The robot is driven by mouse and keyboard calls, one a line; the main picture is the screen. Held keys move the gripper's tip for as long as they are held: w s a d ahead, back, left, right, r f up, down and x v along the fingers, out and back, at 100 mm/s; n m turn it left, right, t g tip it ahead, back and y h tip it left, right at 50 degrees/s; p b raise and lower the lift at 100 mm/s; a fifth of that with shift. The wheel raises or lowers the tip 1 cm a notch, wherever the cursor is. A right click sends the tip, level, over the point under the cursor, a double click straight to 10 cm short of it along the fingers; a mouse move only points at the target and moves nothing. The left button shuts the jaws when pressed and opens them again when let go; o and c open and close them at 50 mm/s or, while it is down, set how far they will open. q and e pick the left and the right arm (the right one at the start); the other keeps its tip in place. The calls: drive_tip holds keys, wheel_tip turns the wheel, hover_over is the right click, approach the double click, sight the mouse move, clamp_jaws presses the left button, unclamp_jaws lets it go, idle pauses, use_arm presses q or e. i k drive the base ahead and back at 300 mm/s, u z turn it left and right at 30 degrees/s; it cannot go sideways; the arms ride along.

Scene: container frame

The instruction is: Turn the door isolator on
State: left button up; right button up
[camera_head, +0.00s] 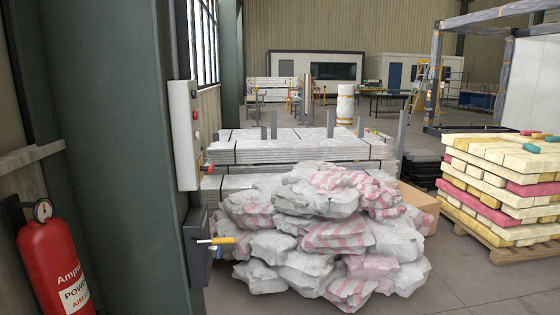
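A dark grey switch box (195,252) is fixed to the side of the green column, low down. A lever with a yellow part (222,240) sticks out sideways to the right from it, roughly level. This looks like the door isolator, but I see no readable label. Above it on the same column is a tall pale control box (184,135) with red buttons on its right side. Neither of my grippers shows in the head view.
The green column (115,150) fills the left. A red fire extinguisher (57,258) hangs at the lower left. A heap of grey and striped sacks (320,235) lies close right of the switch box. Stacked sheets (290,148) stand behind.

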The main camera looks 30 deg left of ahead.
sight(209, 169)
drive_tip(key=u, duration=0.15)
drive_tip(key=i, duration=1.2)
drive_tip(key=u, duration=0.55)
